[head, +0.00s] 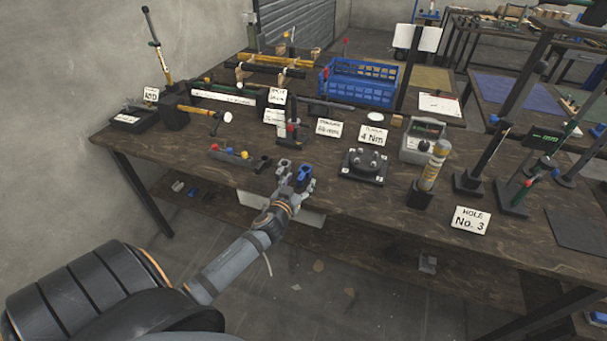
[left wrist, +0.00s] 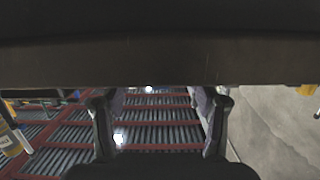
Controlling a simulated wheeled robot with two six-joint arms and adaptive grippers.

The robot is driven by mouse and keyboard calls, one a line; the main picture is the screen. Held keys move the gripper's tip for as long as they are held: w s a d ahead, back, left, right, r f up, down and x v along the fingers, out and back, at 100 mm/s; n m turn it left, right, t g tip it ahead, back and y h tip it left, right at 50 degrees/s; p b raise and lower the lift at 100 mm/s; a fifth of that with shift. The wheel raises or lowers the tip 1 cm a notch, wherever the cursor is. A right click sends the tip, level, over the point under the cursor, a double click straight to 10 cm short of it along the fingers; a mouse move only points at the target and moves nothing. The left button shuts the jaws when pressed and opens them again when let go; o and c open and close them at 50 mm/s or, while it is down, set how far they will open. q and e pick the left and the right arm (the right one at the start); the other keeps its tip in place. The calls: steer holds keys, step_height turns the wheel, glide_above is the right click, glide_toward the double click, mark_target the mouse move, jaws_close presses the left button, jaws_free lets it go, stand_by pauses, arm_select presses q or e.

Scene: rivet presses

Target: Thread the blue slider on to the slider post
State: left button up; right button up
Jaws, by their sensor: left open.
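The blue slider (head: 306,172) is a small blue forked block at the front edge of the workbench in the head view. My left gripper (head: 295,183) is open at that edge, right in front of the blue slider and overlapping it in the picture. I cannot tell whether they touch. In the left wrist view the two fingers (left wrist: 160,125) stand wide apart with nothing between them, and the blue slider is not seen there. Behind it stands a dark upright stand with a red mark (head: 291,130); I cannot tell whether this is the slider post. My right gripper is not in view.
A grey forked block (head: 283,166) and a dark block (head: 262,163) sit left of the slider. A bar with coloured knobs (head: 230,153) lies further left. A black round fixture (head: 364,166) stands to the right. The bench's dark edge (left wrist: 160,60) crosses the wrist view.

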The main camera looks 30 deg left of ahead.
mark_target(303, 175)
arm_select(q)
steer(key=x, duration=0.4)
steer(key=shift+w+r+p, duration=0.1)
steer(key=shift+w+p, duration=0.05)
steer(key=shift+p, duration=0.2)
steer(key=shift+r, duration=0.1)
steer(key=shift+c, duration=0.2)
steer(key=c, duration=1)
step_height(303, 175, up, 3)
steer(key=shift+f+p, duration=0.15)
steer(key=shift+p, duration=0.15)
steer(key=s+d+r+p, duration=0.1)
steer(key=s+r+p, duration=0.3)
steer(key=s+r, duration=0.6)
steer(key=v, duration=0.4)
steer(key=shift+s+a+p, duration=0.15)
steer(key=shift+a+p, duration=0.15)
